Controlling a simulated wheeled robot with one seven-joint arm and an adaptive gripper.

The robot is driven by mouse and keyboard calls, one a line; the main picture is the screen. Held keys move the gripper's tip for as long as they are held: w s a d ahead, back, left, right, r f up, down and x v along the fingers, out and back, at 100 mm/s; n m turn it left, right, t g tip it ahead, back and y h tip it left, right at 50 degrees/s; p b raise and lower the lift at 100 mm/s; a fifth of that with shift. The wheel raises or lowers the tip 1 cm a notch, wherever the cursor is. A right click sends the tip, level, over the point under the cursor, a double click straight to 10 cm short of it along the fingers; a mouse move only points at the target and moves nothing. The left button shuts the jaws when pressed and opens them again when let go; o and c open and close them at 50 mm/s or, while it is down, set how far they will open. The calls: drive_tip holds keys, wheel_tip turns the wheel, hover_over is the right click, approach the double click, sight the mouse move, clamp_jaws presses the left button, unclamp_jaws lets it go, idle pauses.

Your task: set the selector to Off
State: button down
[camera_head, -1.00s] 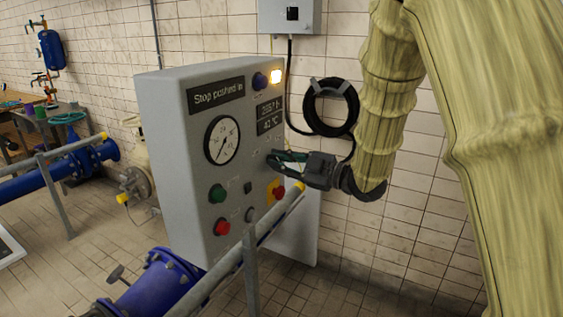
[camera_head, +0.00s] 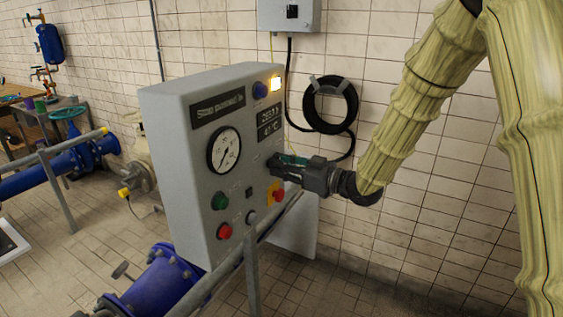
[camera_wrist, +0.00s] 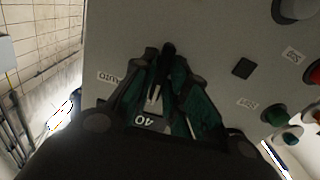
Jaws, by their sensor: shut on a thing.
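The selector (camera_wrist: 168,50) is a dark knob on the grey control panel, seen in the wrist view between my fingertips. My gripper (camera_wrist: 163,68) has green-padded fingers closed on its sides. In the head view my gripper (camera_head: 279,164) reaches the panel's front from the right and hides the selector. A white label (camera_wrist: 109,78) reading Auto, inverted, lies left of the fingers. Another white label (camera_wrist: 150,120) shows between the fingers, partly covered and inverted. The knob's exact pointing direction is hard to tell.
The grey panel (camera_head: 185,110) carries a round gauge (camera_head: 224,150), a green button (camera_head: 219,201), a red button (camera_head: 224,231) and a red stop button on yellow (camera_head: 278,194) just below my gripper. A grey rail (camera_head: 228,268) runs in front. A lit lamp (camera_head: 275,84) sits top right.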

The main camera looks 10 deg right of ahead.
drive_tip(key=shift+m, duration=0.5)
drive_tip(key=c, duration=1.5)
unclamp_jaws()
drive_tip(key=shift+d, duration=0.1)
drive_tip(key=v, duration=1.2)
